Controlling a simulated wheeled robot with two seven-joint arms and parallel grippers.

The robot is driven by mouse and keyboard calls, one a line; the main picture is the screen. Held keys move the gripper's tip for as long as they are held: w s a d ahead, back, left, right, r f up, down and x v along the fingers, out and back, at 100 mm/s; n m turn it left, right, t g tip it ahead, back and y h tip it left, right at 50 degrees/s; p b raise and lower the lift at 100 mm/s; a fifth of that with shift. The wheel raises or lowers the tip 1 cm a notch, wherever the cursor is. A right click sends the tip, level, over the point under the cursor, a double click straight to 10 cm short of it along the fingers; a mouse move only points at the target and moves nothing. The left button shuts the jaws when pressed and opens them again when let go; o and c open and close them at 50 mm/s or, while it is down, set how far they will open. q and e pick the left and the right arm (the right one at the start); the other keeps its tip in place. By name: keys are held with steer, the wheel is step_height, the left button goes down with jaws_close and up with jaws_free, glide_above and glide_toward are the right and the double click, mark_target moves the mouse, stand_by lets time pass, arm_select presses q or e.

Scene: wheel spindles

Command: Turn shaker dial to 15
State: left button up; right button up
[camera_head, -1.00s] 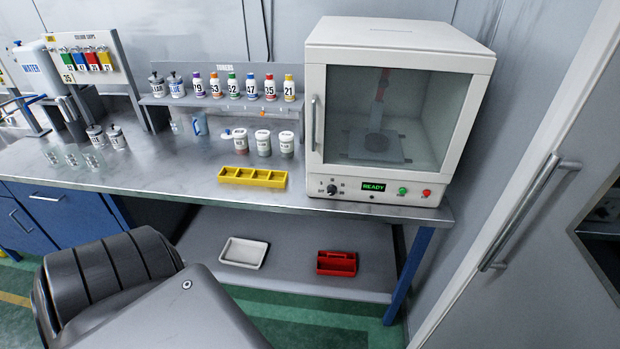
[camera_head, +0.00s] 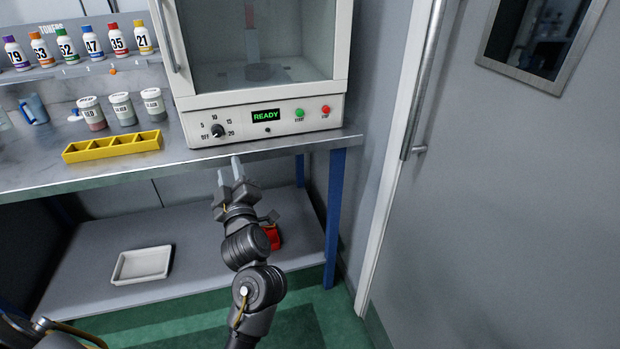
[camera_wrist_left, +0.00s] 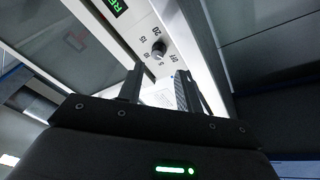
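The shaker (camera_head: 262,100) is a white cabinet with a glass front at the right end of the bench. Its dark dial (camera_head: 217,130) is on the lower left of the front panel, ringed by OFF, 5, 10, 15 and 20. I cannot tell which mark the pointer is at. The dial also shows in the left wrist view (camera_wrist_left: 158,50), ahead of the fingertips. My left gripper (camera_head: 229,165) is open and empty, below and in front of the dial, apart from it. Its two fingers show spread in the left wrist view (camera_wrist_left: 159,70). My right gripper is out of view.
The green READY display (camera_head: 266,115), green button (camera_head: 299,111) and red button (camera_head: 325,109) are right of the dial. The bench edge lies close behind my gripper. A yellow tray (camera_head: 113,147) and several jars stand left. A white tray (camera_head: 142,264) and red container (camera_head: 271,236) are below.

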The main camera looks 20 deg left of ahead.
mark_target(218, 134)
arm_select(q)
steer(key=shift+n, duration=0.4)
steer(key=x, duration=0.7)
steer(key=s+r+x, duration=0.1)
steer(key=x, duration=0.2)
steer(key=shift+w+a+r, duration=0.1)
steer(key=shift+w+a, duration=0.25)
steer(key=shift+a, duration=0.2)
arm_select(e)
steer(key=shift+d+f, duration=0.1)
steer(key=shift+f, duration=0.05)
arm_select(q)
steer(key=shift+c, duration=0.3)
steer(key=shift+d, duration=0.15)
steer(key=c, duration=0.6)
steer(key=shift+p, duration=0.35)
